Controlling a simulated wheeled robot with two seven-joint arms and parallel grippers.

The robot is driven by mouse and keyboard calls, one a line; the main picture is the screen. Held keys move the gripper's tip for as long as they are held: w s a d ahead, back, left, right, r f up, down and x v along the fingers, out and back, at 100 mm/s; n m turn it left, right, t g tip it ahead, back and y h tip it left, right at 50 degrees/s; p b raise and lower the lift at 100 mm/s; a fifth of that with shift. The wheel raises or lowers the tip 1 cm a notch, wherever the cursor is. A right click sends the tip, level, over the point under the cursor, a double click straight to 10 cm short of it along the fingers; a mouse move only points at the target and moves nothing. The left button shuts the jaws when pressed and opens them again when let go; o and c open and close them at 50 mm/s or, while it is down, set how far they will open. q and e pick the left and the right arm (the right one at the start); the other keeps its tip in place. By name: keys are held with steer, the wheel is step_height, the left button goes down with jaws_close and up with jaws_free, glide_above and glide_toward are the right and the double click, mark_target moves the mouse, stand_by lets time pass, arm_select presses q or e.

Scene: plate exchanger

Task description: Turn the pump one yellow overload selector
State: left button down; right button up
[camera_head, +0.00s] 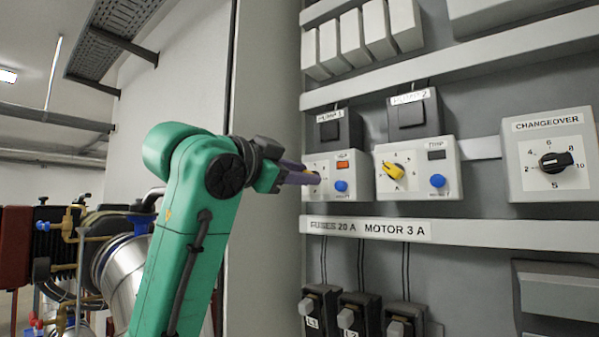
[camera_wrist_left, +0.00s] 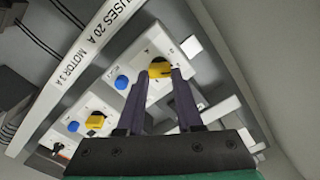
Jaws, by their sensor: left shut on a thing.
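The pump one overload unit (camera_head: 352,165) is a white box under the black PUMP 1 block, with a blue button (camera_head: 341,186) and a lit orange-red indicator (camera_head: 343,165). Its yellow selector is hidden in the head view behind my left gripper (camera_head: 312,175). In the left wrist view the yellow selector (camera_wrist_left: 159,69) sits between the fingertips of my left gripper (camera_wrist_left: 158,75), which is shut on it. The dial marks around it are too small to read. My right gripper is not in view.
The pump two unit (camera_head: 420,168), with its own yellow selector (camera_head: 393,170) and blue button, is just right. A CHANGEOVER dial (camera_head: 555,162) is further right. A labelled rail (camera_head: 450,232) runs below, with black L1, L2 fuse holders (camera_head: 357,312) under it.

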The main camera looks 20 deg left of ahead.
arm_select(q)
steer(key=shift+m, duration=0.5)
steer(key=c, duration=0.6)
jaws_free()
steer(key=shift+o, duration=0.2)
steer(key=shift+w+f, duration=0.1)
steer(key=shift+w, duration=0.25)
steer(key=b+v, duration=0.6)
steer(key=v, duration=0.8)
steer(key=shift+s+b, duration=0.3)
steer(key=shift+s, duration=0.05)
steer(key=shift+w, duration=0.15)
